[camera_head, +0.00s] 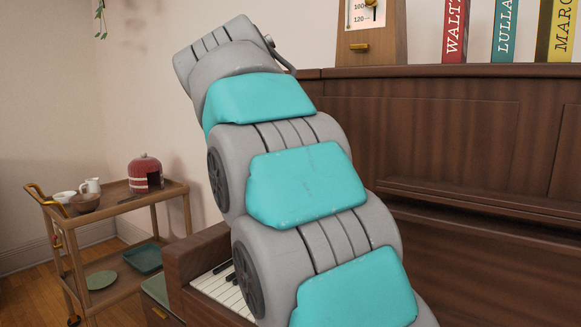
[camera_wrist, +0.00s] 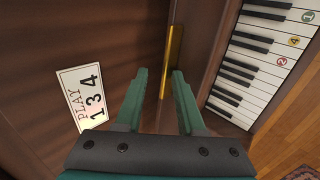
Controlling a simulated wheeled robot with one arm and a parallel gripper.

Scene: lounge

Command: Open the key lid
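The piano's key lid (camera_wrist: 195,40) is a dark wood panel, with a gold handle strip (camera_wrist: 174,45) along it in the wrist view. A row of white and black keys (camera_wrist: 240,75) shows uncovered to the right of the lid; some keys (camera_head: 222,286) also show at lower left in the head view. The lid's exact angle cannot be told. My gripper (camera_wrist: 160,74) is open, its two green fingers apart, with the gold strip between them nearer the right finger. Contact with the strip cannot be told. My arm hides the gripper in the head view.
A card reading "PLAY 1 3 4" (camera_wrist: 86,95) is on the wood left of my fingers. Books (camera_head: 506,30) and a metronome (camera_head: 371,28) stand on the piano top (camera_head: 440,71). A wooden trolley (camera_head: 112,207) with dishes stands at left. Several keys carry numbered stickers.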

